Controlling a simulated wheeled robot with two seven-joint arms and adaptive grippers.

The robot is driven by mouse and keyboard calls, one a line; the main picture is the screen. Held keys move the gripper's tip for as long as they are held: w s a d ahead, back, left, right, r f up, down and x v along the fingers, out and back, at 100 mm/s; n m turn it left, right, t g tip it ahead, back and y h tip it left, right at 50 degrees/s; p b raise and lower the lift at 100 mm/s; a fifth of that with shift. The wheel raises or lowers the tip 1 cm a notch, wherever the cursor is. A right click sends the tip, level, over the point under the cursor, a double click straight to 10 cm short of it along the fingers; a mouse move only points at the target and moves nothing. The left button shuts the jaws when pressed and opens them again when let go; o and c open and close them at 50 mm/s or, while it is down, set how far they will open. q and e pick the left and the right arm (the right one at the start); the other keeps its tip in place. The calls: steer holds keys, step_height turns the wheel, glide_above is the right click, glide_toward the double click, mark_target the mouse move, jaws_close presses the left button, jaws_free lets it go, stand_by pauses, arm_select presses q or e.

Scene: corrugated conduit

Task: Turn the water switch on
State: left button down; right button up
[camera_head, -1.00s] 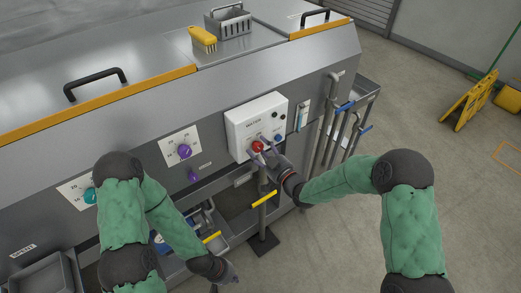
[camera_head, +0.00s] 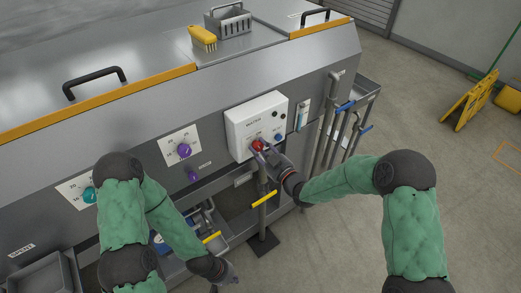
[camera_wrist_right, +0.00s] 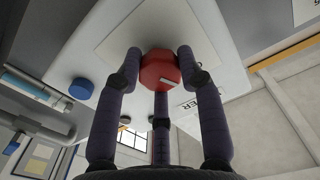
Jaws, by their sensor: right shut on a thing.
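The water switch is a red knob (camera_head: 257,145) on the front of a white control box (camera_head: 243,127) set on the grey machine panel. In the right wrist view the red knob (camera_wrist_right: 160,70) has a small pale mark on its face. My right gripper (camera_head: 263,151) is at the knob, with its three dark fingers around the rim, shut on it. My left gripper (camera_head: 228,274) hangs low in front of the machine, away from the box; its fingers are too small to judge.
A blue button (camera_head: 278,137) sits beside the red knob. A purple knob (camera_head: 184,150) and a teal knob (camera_head: 89,195) are farther left. Pipes with blue handles (camera_head: 345,106) stand right of the box. A yellow brush (camera_head: 202,39) and grey basket (camera_head: 228,20) lie on top.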

steer(key=m+b, duration=0.1)
steer(key=m, duration=0.1)
steer(key=shift+f+m, duration=0.1)
steer(key=shift+m, duration=0.2)
steer(key=m, duration=0.2)
steer(key=shift+m+b, duration=0.3)
steer(key=shift+b, duration=0.05)
steer(key=m, duration=0.5)
steer(key=shift+b, duration=0.3)
steer(key=shift+m, duration=0.4)
steer(key=o, duration=1.1)
steer(key=v, duration=1.2)
